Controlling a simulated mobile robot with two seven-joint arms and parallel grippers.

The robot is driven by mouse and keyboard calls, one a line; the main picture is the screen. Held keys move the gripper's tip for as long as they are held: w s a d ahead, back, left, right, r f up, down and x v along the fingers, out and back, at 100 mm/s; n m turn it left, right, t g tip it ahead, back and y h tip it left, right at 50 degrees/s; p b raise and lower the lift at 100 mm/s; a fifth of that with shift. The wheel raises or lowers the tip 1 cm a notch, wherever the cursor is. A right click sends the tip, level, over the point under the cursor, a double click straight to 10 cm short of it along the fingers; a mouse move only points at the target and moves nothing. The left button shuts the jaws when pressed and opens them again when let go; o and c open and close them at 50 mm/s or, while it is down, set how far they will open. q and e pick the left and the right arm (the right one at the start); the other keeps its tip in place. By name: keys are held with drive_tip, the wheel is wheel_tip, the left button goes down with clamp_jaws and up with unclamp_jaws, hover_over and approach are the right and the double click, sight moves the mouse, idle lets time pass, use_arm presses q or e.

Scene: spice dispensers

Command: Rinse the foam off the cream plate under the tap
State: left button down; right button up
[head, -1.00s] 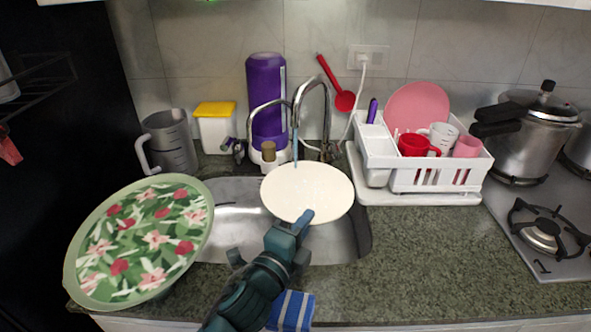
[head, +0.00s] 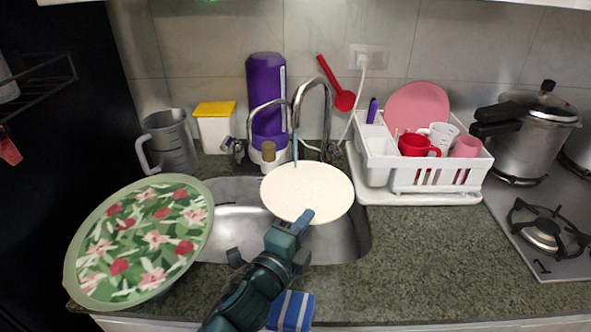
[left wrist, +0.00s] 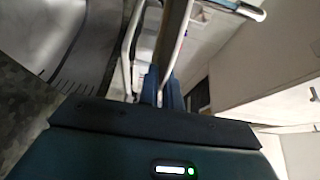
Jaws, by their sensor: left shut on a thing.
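The cream plate (head: 308,190) is held over the sink (head: 240,232), below the tap (head: 312,85). A thin blue-tinted stream of water (head: 295,148) runs from the spout to the plate's far edge. Small pale specks show on the plate's face; I cannot tell whether they are foam or drops. My left gripper (head: 300,222) is shut on the plate's near rim. In the left wrist view the gripper's fingers (left wrist: 165,88) are close together on a thin edge. My right gripper is not in view.
A green floral tray (head: 140,240) lies left of the sink. A white dish rack (head: 440,180) with a pink plate and cups stands to the right. A purple bottle (head: 265,100) and grey jug (head: 170,145) stand behind. A blue striped cloth (head: 291,311) is at the front.

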use_arm(q)
drive_tip(key=s+d+r+p, duration=0.1)
drive_tip(key=s+r+p, duration=0.3)
drive_tip(key=shift+s+d, duration=0.3)
drive_tip(key=shift+s, duration=0.05)
idle(0.7)
